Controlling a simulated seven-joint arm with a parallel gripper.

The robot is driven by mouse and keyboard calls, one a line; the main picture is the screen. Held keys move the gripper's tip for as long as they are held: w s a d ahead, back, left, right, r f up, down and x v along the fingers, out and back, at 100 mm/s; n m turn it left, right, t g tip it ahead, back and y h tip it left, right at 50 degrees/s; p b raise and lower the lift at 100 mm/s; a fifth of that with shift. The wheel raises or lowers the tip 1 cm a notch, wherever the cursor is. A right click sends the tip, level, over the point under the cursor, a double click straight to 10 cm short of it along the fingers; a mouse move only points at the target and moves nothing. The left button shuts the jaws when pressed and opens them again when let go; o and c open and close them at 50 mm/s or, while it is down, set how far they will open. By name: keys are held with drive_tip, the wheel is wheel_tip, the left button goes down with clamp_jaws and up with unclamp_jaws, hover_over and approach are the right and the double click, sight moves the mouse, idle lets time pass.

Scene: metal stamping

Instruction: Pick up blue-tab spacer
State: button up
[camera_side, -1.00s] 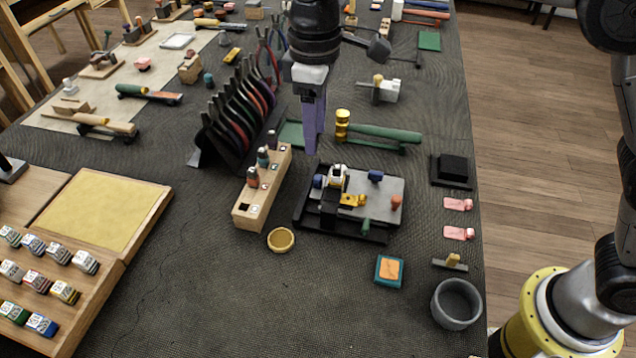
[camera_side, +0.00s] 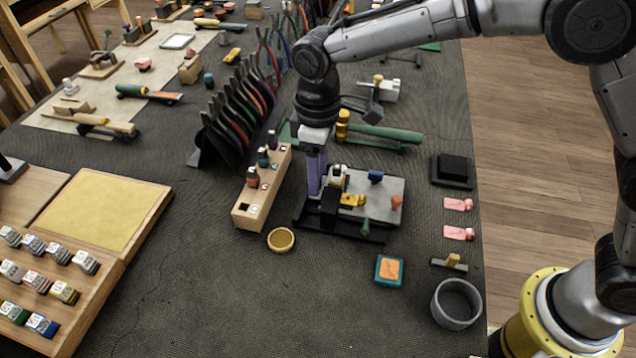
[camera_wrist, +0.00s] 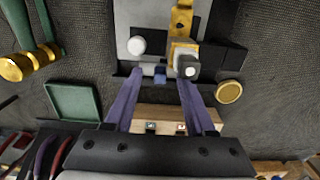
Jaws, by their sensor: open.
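A small blue tab (camera_wrist: 160,70), which looks like the blue-tab spacer, sits at the near edge of the fixture in the wrist view. The fixture is a black base with a grey plate (camera_side: 385,187). My gripper (camera_side: 315,190) points down at the left end of the fixture. In the wrist view my gripper (camera_wrist: 160,80) is open, with one purple finger on each side of the blue tab. I cannot tell whether either finger touches it. In the side view the fingers hide the tab. A second blue piece (camera_side: 375,176) stands at the plate's far side.
A wooden block (camera_side: 244,213) with small tools stands close on the left. A green-handled hammer (camera_side: 385,133) lies behind the fixture. A yellow dish (camera_side: 281,240) sits in front, and a rack of pliers (camera_side: 235,120) stands beyond the block.

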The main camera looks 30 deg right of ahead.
clamp_jaws()
idle(1.4)
